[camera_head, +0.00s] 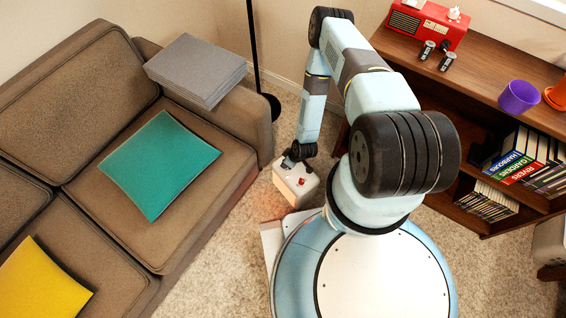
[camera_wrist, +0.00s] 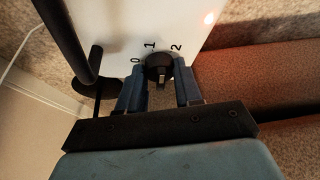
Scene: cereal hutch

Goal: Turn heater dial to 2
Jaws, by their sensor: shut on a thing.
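The white heater (camera_head: 296,186) stands on the carpet, with a small red light on it and an orange glow on the floor beside it. In the wrist view, its pale panel (camera_wrist: 125,22) carries the black marks 0, 1 and 2 around the black dial (camera_wrist: 158,64). My gripper (camera_head: 297,160) reaches the heater's top from above. In the wrist view, its blue-grey fingers (camera_wrist: 160,78) stand on both sides of the dial and are shut on it. The fingers hide part of the dial, and I cannot tell which mark it points to.
A brown sofa (camera_head: 203,158) stands at left with teal (camera_head: 160,163) and yellow cushions (camera_head: 42,284) and grey folded cloths (camera_head: 196,70). A black pole (camera_head: 254,45) rises behind the heater. A wooden shelf (camera_head: 480,55) with books, cups and a red radio (camera_head: 427,22) stands at right.

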